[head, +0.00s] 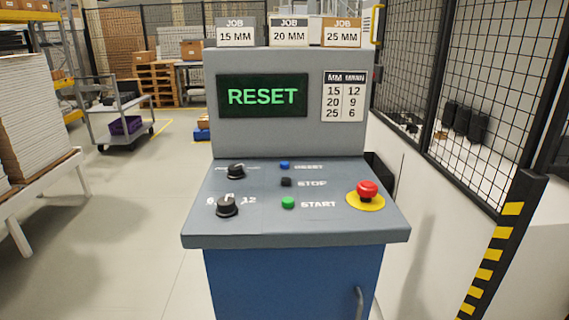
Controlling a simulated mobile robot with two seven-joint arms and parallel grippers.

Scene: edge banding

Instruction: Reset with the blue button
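A grey and blue control console (210,241) stands straight ahead. Its sloped panel carries a small blue button (285,165) at the top middle, with a blurred label beside it. Below it are a black STOP button (286,182) and a green START button (288,202). A red mushroom button (367,190) on a yellow disc is at the right. Two black knobs sit at the left, an upper one (236,171) and a lower one (227,206). The screen (263,96) reads RESET in green. Neither of my grippers is in view.
A chart (345,96) is beside the screen, and several JOB cards (289,33) stand on top. A black mesh fence (470,100) with a striped post (497,245) is at the right. Stacked boards (30,120) and a cart (120,118) are at the left. Floor left of the console is clear.

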